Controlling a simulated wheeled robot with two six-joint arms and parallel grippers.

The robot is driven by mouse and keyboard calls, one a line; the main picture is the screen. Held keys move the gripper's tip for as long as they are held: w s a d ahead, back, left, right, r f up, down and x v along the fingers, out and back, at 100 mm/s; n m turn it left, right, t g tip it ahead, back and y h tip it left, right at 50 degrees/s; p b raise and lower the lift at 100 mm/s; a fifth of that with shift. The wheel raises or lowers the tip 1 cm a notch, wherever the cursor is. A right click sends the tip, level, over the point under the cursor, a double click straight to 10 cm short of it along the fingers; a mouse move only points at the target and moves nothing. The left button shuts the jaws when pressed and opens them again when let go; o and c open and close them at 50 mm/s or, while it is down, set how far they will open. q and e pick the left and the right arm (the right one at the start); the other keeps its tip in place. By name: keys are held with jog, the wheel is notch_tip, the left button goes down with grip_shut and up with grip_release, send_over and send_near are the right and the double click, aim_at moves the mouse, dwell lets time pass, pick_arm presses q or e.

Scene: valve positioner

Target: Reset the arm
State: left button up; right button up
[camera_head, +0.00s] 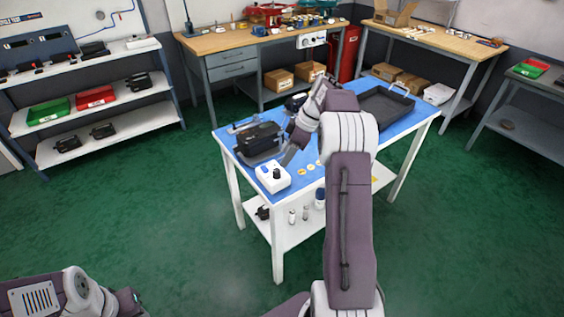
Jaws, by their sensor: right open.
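A black valve positioner (258,138) sits on the left part of the blue-topped table (325,143). My right arm reaches over the table from the front. My right gripper (288,157) is open, just right of the positioner and low over the blue top; I cannot tell whether it touches anything. A white box with a dark knob (272,177) stands at the table's front left, in front of the positioner. My left arm shows only in part at the lower left, and its gripper is out of view. My right arm hides part of the table's middle.
A black tray (380,108) lies on the table's right half. Small yellow round pieces (310,167) lie near the front edge. A shelf rack (95,102) stands at the left, and workbenches (225,40) stand behind. The green floor around the table is clear.

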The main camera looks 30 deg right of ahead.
jog(key=shift+s+d+r, duration=0.1)
jog(key=shift+r, duration=0.25)
